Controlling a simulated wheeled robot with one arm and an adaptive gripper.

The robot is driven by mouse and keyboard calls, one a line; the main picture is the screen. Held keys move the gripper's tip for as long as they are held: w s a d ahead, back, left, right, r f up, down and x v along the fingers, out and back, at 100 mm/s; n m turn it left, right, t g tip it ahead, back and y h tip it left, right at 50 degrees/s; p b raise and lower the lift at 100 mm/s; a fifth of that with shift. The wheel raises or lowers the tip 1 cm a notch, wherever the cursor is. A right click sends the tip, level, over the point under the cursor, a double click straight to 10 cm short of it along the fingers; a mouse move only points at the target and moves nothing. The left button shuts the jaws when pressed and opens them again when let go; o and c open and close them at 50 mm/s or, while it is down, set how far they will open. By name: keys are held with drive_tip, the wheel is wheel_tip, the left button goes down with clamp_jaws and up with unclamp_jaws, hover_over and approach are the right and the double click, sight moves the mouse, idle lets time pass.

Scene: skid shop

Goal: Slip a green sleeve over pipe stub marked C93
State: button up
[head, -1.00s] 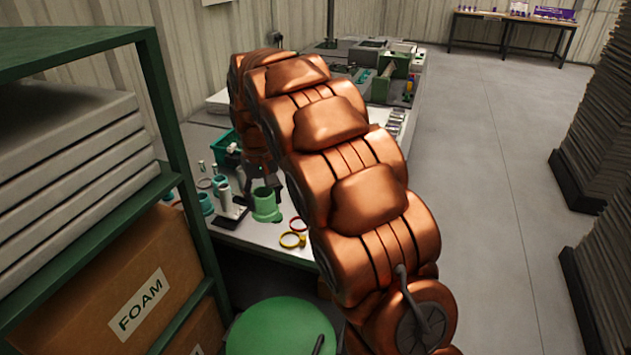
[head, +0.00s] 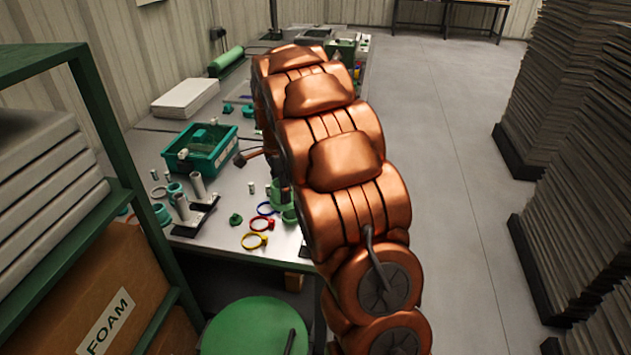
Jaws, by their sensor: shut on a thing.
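My gripper (head: 283,192) is at the right part of the bench and is largely hidden behind my arm. It is shut on a green sleeve (head: 289,214), of which only a part shows beside the arm. Two upright grey pipe stubs, a front one (head: 182,208) and a rear one (head: 198,187), stand on dark bases to the left of the gripper, apart from it. Their markings are too small to read, so I cannot tell which is C93.
A teal bin (head: 223,160) with parts stands behind the stubs. Yellow (head: 253,241), red and blue rings and a small green part (head: 235,219) lie between stubs and gripper. A green shelf post (head: 125,190) rises at left; a round green top (head: 254,328) is in front.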

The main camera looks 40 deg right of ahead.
drive_tip(key=s+d+m+p, duration=0.2)
drive_tip(key=s+d+m, duration=0.2)
drive_tip(key=d+m, duration=0.5)
drive_tip(key=shift+m, duration=0.8)
drive_tip(key=shift+a+f+b, duration=0.15)
drive_tip(key=shift+f+b, duration=0.1)
drive_tip(key=shift+f, duration=0.7)
drive_tip(key=shift+a+f+b, duration=0.2)
drive_tip(key=shift+f+b, duration=0.05)
drive_tip(key=shift+f, duration=0.75)
drive_tip(key=shift+a+f+b, duration=0.15)
drive_tip(key=shift+f+b, duration=0.1)
drive_tip(key=shift+f, duration=0.7)
drive_tip(key=shift+w+f+b, duration=0.1)
drive_tip(key=shift+f+b, duration=1.35)
drive_tip(key=shift+f, duration=1.2)
idle(0.7)
